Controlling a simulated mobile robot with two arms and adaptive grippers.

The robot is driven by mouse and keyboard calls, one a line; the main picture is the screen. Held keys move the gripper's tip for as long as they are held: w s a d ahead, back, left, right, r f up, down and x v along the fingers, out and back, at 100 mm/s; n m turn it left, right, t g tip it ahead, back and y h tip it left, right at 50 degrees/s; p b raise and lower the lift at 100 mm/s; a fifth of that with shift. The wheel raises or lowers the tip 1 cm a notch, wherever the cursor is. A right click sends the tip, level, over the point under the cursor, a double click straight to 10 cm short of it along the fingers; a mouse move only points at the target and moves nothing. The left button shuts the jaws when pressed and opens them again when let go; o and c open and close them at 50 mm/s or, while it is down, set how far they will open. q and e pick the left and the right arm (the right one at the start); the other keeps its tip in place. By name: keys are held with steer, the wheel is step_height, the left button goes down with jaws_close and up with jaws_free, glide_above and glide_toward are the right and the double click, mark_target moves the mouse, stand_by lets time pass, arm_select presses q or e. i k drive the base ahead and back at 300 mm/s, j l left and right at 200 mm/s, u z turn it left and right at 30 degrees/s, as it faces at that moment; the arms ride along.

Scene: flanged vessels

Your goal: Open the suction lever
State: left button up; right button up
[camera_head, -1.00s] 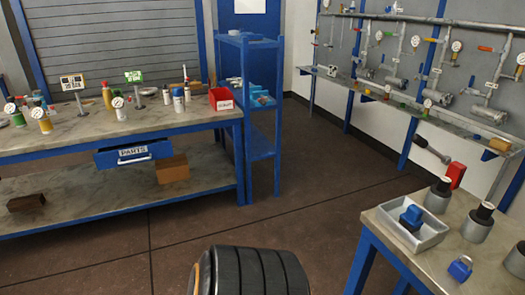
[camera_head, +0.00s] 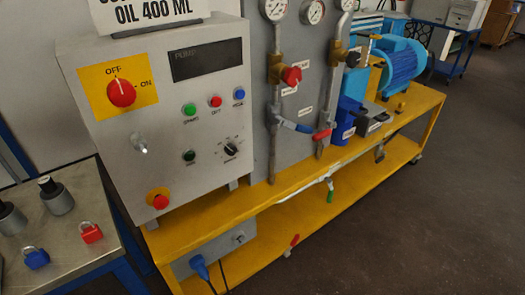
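Several valve levers show on the pump bench, and I cannot tell from the small labels which is the suction lever. A red lever (camera_head: 322,134) sits on the right pipe. A green-handled lever (camera_head: 331,193) hangs from a pipe at the front edge of the yellow bench (camera_head: 262,202). A small red handle (camera_head: 294,240) shows lower, near the bottom shelf. Neither of my grippers is in view.
A grey control box (camera_head: 165,125) with a red rotary switch (camera_head: 121,92) stands left on the bench. A blue motor (camera_head: 401,62) is at the far end. A side table (camera_head: 85,200) with blue and red padlocks is at left. Floor at right is clear.

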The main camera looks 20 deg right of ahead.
mark_target(330, 195)
steer(key=z, duration=1.15)
